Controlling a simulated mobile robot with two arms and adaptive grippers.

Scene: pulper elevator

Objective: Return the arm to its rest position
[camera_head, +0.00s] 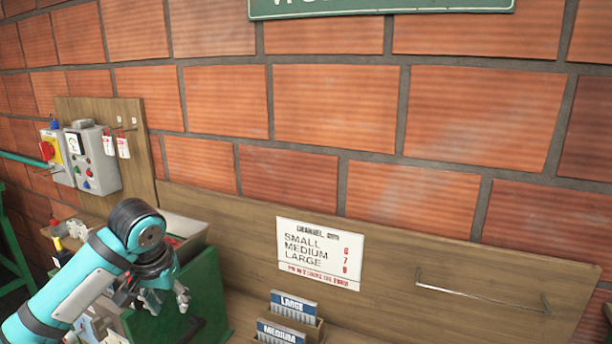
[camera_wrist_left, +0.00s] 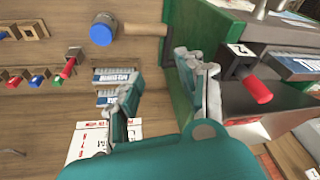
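My left arm (camera_head: 75,290) is teal with dark joints and comes in from the lower left in the head view. Its gripper (camera_head: 166,300) points down in front of a green machine housing (camera_head: 205,290), left of the card holders. In the left wrist view the two grey fingers of the gripper (camera_wrist_left: 162,88) stand apart with nothing held between them. The green housing also shows behind the fingers in the left wrist view (camera_wrist_left: 182,62). My right gripper is in neither view.
A grey control box (camera_head: 97,158) with a red and yellow switch (camera_head: 47,150) is on the back board. LARGE cards (camera_head: 293,305) and MEDIUM cards (camera_head: 280,333) stand below a white sign (camera_head: 320,253). A blue-ended tool (camera_wrist_left: 103,32) and red handle (camera_wrist_left: 257,90) lie near my left gripper.

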